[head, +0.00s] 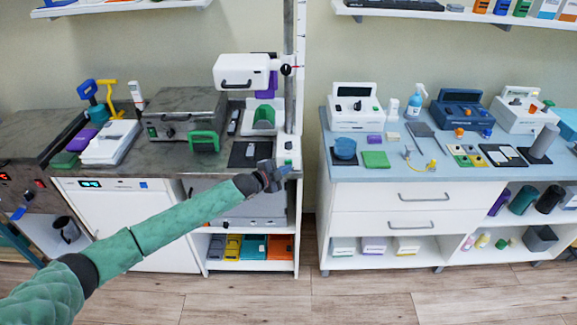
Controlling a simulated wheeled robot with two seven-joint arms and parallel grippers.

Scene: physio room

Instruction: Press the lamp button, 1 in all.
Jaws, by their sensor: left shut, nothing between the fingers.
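A small white box (288,148) with a green mark on it stands at the right end of the left counter, at the foot of a grey vertical pole (289,30). I cannot tell for sure whether this box bears the lamp button. A white lamp-like head (247,72) with a dark handle is held out to the left of the pole. My left gripper (287,168) is shut and empty, right at the lower front of the small white box. I cannot tell whether it touches the box. My right gripper is not in view.
Left of the box lie a black mat (243,154), a green bracket (204,141) and a grey machine (187,115). A gap separates this counter from the blue-topped cabinet (450,167), which holds several devices. Wall shelves hang above. The wooden floor (400,298) in front is clear.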

